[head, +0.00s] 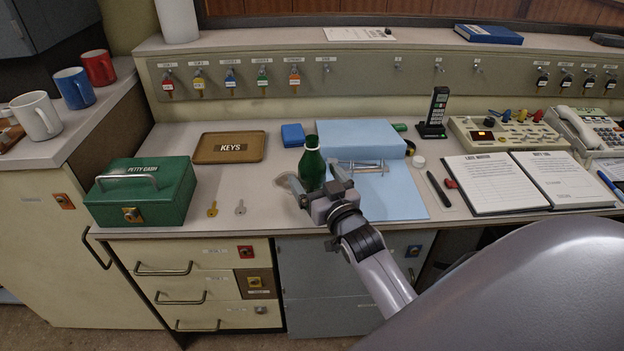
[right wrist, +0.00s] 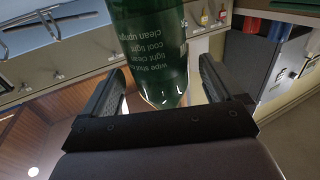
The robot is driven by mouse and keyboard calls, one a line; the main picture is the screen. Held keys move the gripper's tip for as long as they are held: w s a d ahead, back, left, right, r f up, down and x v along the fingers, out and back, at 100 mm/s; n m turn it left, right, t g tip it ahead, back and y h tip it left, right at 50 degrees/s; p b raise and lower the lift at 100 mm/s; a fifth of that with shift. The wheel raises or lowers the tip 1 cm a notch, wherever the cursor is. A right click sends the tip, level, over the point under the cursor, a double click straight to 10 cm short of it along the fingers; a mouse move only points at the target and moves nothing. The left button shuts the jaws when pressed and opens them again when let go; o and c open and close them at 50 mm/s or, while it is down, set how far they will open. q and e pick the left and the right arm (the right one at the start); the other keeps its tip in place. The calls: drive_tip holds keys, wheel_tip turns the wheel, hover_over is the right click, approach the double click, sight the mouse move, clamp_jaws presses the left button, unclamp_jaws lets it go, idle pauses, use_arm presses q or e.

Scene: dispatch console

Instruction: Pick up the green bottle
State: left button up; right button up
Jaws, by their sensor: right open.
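The green bottle (head: 312,165) stands upright on the console top, in front of the blue folder. My right gripper (head: 315,186) is open at the near side of the bottle, and its fingers hide the bottle's lower part in the head view. In the right wrist view the bottle (right wrist: 153,45), with printed text on it, shows between the two open fingers (right wrist: 158,95). I cannot tell whether a finger touches it. My left gripper is not in view.
A blue folder (head: 350,138) with a metal clip and blue sheet (head: 398,190) lie close to the bottle. A handset (head: 436,110) and open logbook (head: 490,180) are right.

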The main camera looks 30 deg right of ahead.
drive_tip(key=shift+w+d+f, duration=0.1)
drive_tip(key=shift+w+d, duration=0.05)
drive_tip(key=shift+w, duration=0.5)
drive_tip(key=shift+w+d, duration=0.1)
drive_tip(key=shift+w, duration=0.55)
drive_tip(key=c, duration=1.1)
drive_tip(key=shift+r, duration=0.25)
drive_tip(key=shift+c, duration=0.2)
